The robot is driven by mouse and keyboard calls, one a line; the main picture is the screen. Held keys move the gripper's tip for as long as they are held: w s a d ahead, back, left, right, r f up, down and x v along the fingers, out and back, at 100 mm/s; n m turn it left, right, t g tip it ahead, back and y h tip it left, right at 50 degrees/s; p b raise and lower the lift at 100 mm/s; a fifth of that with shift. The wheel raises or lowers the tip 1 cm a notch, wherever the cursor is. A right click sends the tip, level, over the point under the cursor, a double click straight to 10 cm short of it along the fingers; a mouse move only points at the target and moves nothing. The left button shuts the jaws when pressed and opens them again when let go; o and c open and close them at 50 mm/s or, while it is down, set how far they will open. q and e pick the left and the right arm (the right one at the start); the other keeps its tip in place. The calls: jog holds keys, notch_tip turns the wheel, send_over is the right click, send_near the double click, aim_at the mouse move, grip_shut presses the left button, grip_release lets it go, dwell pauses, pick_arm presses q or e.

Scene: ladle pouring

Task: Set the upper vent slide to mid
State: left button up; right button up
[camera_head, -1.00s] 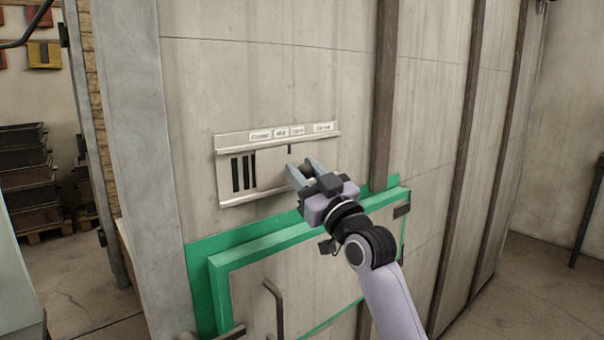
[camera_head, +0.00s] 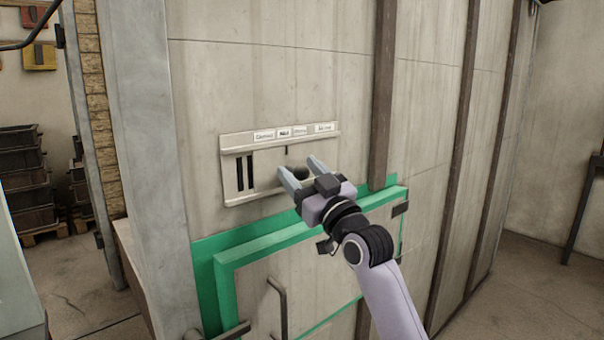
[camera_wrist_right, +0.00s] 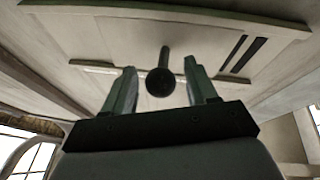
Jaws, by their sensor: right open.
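The vent panel (camera_head: 233,144) is a pale metal frame on the grey wall, with small white labels along its top; the second looks like "Mid" (camera_head: 285,132). Its slide plate (camera_head: 268,172) leaves two dark slots (camera_head: 245,173) showing at the left. A dark pointer mark (camera_head: 286,150) stands about under the second label. My right gripper (camera_head: 299,169) is open, its fingers on either side of the dark round knob (camera_head: 301,173). In the right wrist view the knob (camera_wrist_right: 160,82) sits between the spread fingers, with gaps on both sides. My left gripper is out of view.
A green-framed door (camera_head: 236,246) with a bar handle (camera_head: 279,305) lies below the panel. A brown vertical beam (camera_head: 384,90) stands to its right. Stacked dark crates (camera_head: 25,180) are far left.

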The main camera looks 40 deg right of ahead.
aim_at(306, 178)
jog(key=b+v, duration=0.2)
jog(key=v, duration=0.5)
dwell(0.3)
jog(key=shift+f, duration=0.1)
dwell(0.3)
